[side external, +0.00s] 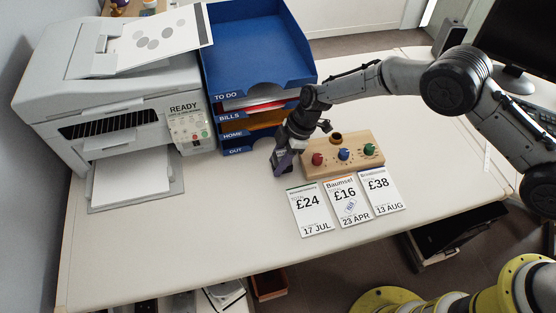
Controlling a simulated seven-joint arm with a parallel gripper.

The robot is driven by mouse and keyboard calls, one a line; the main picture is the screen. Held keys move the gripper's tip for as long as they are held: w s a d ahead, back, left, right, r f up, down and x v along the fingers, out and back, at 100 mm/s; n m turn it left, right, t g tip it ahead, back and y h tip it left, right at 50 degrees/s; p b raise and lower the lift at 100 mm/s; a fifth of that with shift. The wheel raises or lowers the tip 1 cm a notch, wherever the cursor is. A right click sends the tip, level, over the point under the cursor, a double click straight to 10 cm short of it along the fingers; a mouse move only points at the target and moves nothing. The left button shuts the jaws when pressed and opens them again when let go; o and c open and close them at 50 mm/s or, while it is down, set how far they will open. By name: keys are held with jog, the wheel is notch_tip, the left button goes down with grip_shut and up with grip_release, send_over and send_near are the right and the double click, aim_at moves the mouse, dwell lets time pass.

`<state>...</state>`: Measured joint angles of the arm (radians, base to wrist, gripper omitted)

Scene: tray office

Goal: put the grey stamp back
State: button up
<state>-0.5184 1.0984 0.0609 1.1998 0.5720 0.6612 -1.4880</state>
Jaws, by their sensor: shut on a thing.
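The wooden stamp stand (349,161) sits on the desk near the trays. It holds a red stamp (317,159), a blue stamp (344,155) and a green stamp (369,150) in its front row. A dark round opening (336,138) shows at the back of the stand, with no stamp seen in it. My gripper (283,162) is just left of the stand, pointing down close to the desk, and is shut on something. The held thing is dark and mostly hidden by the fingers; it looks like the grey stamp, but I cannot make out its shape.
Blue stacked trays (258,50) stand behind my gripper. A printer (120,100) is at the left. The front left desk is clear.

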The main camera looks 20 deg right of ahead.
jog(key=shift+f, duration=0.1)
jog(key=o, duration=1.1)
jog(key=shift+c, duration=0.2)
jog(key=v, duration=1.2)
jog(key=shift+r, duration=0.25)
